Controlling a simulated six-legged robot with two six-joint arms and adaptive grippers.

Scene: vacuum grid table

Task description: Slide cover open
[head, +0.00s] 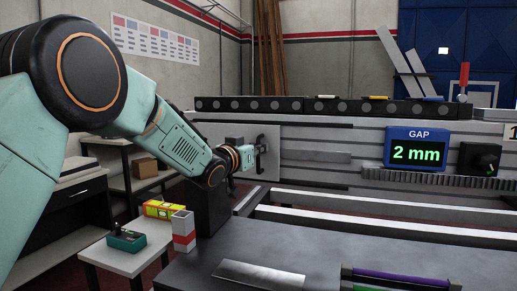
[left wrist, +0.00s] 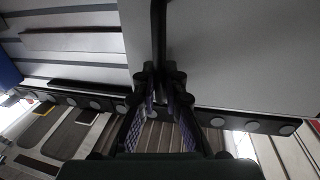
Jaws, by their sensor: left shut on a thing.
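The cover (head: 271,168) is a flat light grey plate on the left part of the ribbed grey machine front in the head view. It fills the upper right of the left wrist view (left wrist: 235,55). A dark upright bar handle (left wrist: 158,35) stands on it, near the plate's left edge in the wrist view. My left gripper (left wrist: 161,92) is shut on this handle, its two fingers on either side of it. In the head view my left gripper (head: 256,150) is at the plate and partly hides it. My right gripper is not in view.
A blue display (head: 415,148) reads "GAP 2 mm", with a black knob box (head: 480,160) beside it. A dark rail (head: 330,105) runs above the cover. A dark bench (head: 270,240) lies below.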

